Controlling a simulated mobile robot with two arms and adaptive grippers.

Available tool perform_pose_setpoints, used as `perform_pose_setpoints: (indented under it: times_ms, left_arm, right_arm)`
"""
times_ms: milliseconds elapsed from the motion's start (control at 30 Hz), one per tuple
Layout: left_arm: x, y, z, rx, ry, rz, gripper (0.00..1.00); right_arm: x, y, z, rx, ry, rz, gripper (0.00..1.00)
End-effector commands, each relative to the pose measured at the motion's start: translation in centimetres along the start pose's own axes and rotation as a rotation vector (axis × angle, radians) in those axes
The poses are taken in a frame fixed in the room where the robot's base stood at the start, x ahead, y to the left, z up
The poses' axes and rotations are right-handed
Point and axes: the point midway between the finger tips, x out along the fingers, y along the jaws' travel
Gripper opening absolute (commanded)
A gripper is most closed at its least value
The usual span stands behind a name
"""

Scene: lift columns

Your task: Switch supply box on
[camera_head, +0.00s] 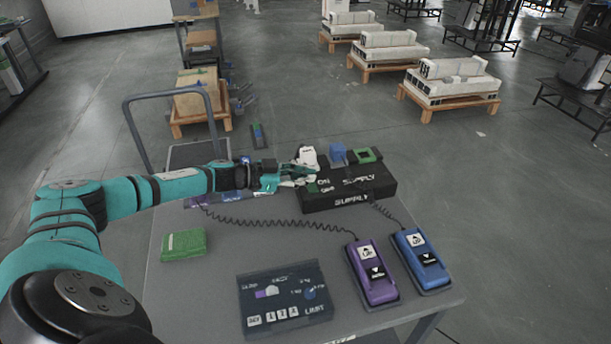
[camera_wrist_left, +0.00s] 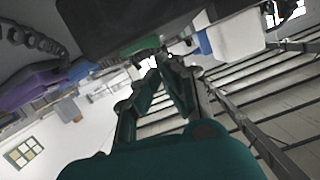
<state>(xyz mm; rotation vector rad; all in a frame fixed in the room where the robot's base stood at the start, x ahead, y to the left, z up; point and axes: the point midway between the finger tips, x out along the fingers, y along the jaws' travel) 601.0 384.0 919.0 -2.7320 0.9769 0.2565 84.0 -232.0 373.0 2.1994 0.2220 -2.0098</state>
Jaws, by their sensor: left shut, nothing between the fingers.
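The black supply box (camera_head: 345,198) stands at the back right of the grey table, with "ON" and "SUPPLY" lettering. A white part (camera_head: 308,157), a blue part (camera_head: 338,152) and a green-framed part (camera_head: 366,155) show at its back edge. My left gripper (camera_head: 313,174) is shut and empty at the box's left end, close to the white part and a small green part (camera_head: 311,187). I cannot tell if it touches them. In the left wrist view, the shut fingers (camera_wrist_left: 166,62) point at the dark box (camera_wrist_left: 135,18), near its green part (camera_wrist_left: 141,46). My right gripper is not in view.
Purple (camera_head: 372,273) and blue (camera_head: 422,260) pendants lie at the table's right, with coiled cables. A dark limit panel (camera_head: 284,298) lies in front. A green block (camera_head: 183,245) lies on the left. The table between them is mostly clear.

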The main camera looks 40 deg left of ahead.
Motion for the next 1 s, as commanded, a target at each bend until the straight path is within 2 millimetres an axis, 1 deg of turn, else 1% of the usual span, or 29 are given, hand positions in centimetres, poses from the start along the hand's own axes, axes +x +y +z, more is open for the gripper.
perform_pose_setpoints:
  times_ms: [333, 433, 533, 600, 767, 867, 1000]
  left_arm:
    - [0.0, 0.0, 0.1, -0.001, 0.0, 0.001, 0.0]
    - [0.0, 0.0, 0.1, -0.043, -0.001, 0.009, 0.0]
    - [0.1, -0.1, 0.4, -0.138, 0.0, 0.032, 0.0]
    - [0.2, 0.1, 1.0, -0.138, 0.001, 0.035, 0.0]
    - [0.2, 0.1, 1.0, -0.137, 0.0, 0.034, 0.0]
    - [0.1, 0.1, 0.5, -0.137, 0.0, 0.034, 0.0]
    - [-0.4, -0.1, -1.3, -0.138, 0.002, 0.033, 0.0]
  right_arm:
    - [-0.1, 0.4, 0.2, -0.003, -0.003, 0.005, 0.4]
    - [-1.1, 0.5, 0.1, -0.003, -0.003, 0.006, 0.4]
    - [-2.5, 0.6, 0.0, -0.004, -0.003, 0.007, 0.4]
    - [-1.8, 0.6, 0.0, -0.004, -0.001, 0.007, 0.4]
    - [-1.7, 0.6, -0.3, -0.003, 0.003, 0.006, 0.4]
    - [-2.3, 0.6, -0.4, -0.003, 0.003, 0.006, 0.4]
    - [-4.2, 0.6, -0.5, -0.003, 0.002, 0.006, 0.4]
